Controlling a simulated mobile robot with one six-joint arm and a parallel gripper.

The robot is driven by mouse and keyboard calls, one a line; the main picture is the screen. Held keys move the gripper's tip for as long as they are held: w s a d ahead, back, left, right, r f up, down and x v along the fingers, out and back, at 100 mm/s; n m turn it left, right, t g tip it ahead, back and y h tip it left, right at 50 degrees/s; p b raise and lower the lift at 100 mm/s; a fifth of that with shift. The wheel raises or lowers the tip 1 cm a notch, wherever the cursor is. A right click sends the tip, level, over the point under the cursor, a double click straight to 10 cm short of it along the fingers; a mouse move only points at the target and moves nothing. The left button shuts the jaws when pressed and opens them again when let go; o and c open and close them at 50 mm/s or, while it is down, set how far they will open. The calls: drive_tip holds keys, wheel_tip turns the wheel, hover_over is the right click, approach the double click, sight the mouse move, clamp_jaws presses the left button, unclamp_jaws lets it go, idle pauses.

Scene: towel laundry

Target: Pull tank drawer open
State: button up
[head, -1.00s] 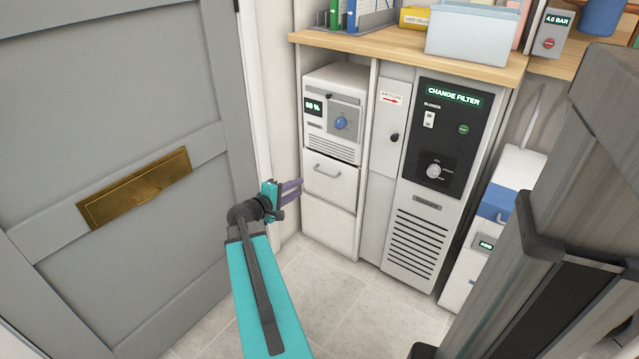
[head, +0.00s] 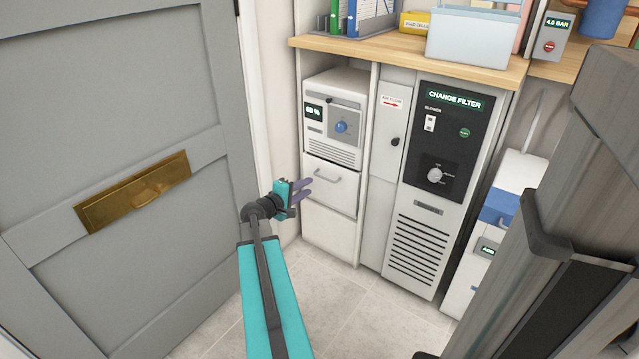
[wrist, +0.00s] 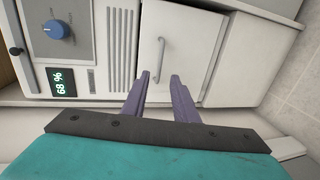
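The tank drawer (head: 322,190) is the white panel with a metal bar handle (head: 326,177), below the humidity unit with the blue knob. It appears shut. In the wrist view the drawer front (wrist: 193,48) and its handle (wrist: 161,60) are ahead of the fingertips. My gripper (head: 307,188) is at the left of the drawer front, with its purple fingers pointing toward it. In the wrist view my gripper (wrist: 160,76) has its fingers apart, with nothing between them. The handle is beyond the tips and not gripped.
The unit above has a display and blue knob (head: 341,127). A plain white panel (head: 329,232) is below the drawer. A black-fronted filter cabinet (head: 443,135) stands right. The grey door (head: 120,90) is left. Tiled floor (head: 350,318) is clear in front.

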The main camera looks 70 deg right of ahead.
sight(323, 178)
drive_tip(key=b+x, duration=0.2)
drive_tip(key=x, duration=0.7)
clamp_jaws()
idle(1.5)
